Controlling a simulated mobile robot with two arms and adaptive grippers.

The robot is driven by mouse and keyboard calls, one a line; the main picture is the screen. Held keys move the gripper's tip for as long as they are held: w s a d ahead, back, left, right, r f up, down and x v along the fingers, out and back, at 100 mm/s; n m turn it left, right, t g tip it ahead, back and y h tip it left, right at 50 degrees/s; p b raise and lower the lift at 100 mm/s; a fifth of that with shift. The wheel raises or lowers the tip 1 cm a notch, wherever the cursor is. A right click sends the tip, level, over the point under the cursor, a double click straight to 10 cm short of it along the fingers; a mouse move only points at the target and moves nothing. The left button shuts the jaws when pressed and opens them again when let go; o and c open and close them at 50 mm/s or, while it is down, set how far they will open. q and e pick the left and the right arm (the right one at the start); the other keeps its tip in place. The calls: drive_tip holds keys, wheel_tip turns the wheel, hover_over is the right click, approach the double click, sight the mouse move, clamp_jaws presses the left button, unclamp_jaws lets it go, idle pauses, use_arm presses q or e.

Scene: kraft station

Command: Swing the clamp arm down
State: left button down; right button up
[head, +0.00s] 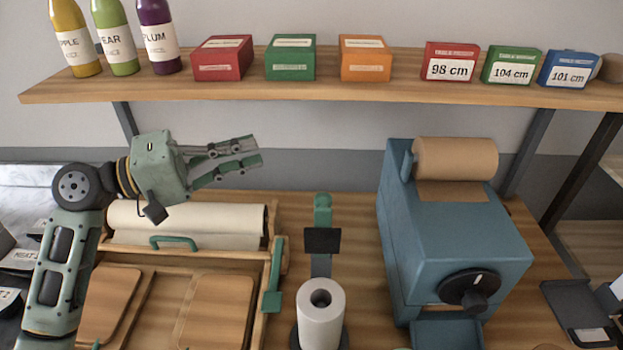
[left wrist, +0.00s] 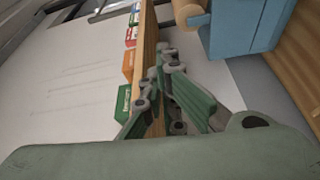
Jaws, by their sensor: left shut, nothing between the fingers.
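My left gripper (head: 254,153) is in the air in front of the wall, above the cream roll and below the shelf. Its fingers are shut and empty and point right; they also show in the left wrist view (left wrist: 162,68). An upright piece with a green grip (head: 322,208) and a black plate (head: 322,241) stands right of the gripper and lower, apart from it. A green lever (head: 273,276) is at the right side of the wooden box. I cannot tell for sure which of these is the clamp arm. My right gripper is out of view.
The cream roll (head: 190,219) lies behind wooden boards (head: 216,308). A white paper roll (head: 321,310) stands in front of the upright piece. A blue dispenser (head: 455,250) with a brown roll is at right. Bottles and boxes stand on the shelf (head: 350,93) above.

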use_arm(q)
wheel_tip(320, 180, down, 6)
drive_tip(key=r+b, duration=0.1)
drive_tip(key=b, duration=0.4)
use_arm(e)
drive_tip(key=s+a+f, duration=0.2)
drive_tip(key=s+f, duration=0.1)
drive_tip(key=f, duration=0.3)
use_arm(q)
drive_tip(key=p+x, duration=0.6)
drive_tip(key=x, duration=0.4)
drive_tip(key=s, duration=0.3)
drive_tip(key=s+p, duration=0.1)
drive_tip(key=shift+s+f, duration=0.2)
drive_tip(key=shift+f, duration=0.15)
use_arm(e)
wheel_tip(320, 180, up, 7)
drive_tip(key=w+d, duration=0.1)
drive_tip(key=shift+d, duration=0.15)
use_arm(q)
drive_tip(key=shift+w+d, duration=0.1)
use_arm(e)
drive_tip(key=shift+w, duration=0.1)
